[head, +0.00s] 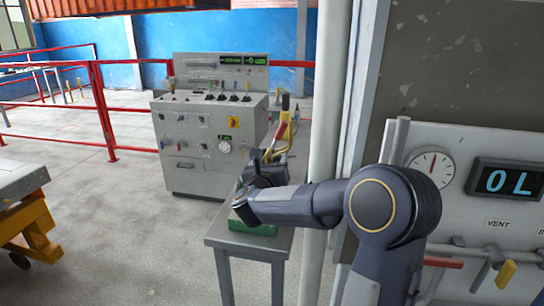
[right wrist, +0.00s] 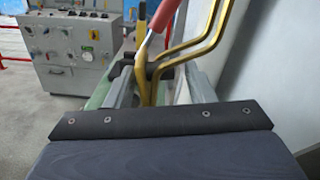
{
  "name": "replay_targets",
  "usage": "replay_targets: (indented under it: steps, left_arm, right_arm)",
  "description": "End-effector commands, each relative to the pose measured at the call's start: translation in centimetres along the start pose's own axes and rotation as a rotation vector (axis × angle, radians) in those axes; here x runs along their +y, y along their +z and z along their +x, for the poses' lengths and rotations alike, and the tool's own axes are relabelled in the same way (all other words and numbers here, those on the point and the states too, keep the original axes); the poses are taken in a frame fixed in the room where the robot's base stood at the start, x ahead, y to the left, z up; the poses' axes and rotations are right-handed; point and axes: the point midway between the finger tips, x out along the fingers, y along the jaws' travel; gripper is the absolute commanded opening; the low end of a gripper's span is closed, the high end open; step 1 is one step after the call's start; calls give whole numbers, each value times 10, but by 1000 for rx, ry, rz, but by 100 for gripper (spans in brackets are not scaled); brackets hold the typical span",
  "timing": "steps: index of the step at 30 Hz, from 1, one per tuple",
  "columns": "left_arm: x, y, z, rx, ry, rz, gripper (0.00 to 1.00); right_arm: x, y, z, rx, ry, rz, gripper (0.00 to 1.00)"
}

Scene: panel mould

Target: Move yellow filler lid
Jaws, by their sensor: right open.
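I cannot pick out a yellow filler lid for certain. Yellow bent bars (right wrist: 205,35) rise close in front of my right gripper (right wrist: 158,82) in the right wrist view, and a yellow upright part (right wrist: 141,50) stands at or between its fingers. A yellow, red-gripped piece shows behind the gripper in the head view (head: 285,103). My right gripper (head: 262,165) is open above a small grey table, over a green case (head: 262,229) partly hidden by my arm. Contact with the yellow parts cannot be told. My left gripper is out of view.
The grey table (head: 222,241) stands beside a pale post (head: 328,90). A grey control cabinet (head: 185,135) stands behind it. A panel with a gauge (head: 432,168), display and yellow handle (head: 506,274) is at right. Red railings (head: 103,110) and open floor lie left.

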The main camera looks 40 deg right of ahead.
Motion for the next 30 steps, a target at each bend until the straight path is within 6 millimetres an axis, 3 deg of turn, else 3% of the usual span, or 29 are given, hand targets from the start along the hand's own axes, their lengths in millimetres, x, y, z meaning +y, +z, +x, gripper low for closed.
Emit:
replay_targets:
  steps: [11,20,30]
  left_arm:
    - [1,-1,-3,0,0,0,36]
    - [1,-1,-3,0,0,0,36]
    - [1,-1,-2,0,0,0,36]
  right_arm:
    - [0,0,11,0,0,-1,49]
    - [0,0,11,0,0,-1,14]
    - [0,0,10,0,0,-6,12]
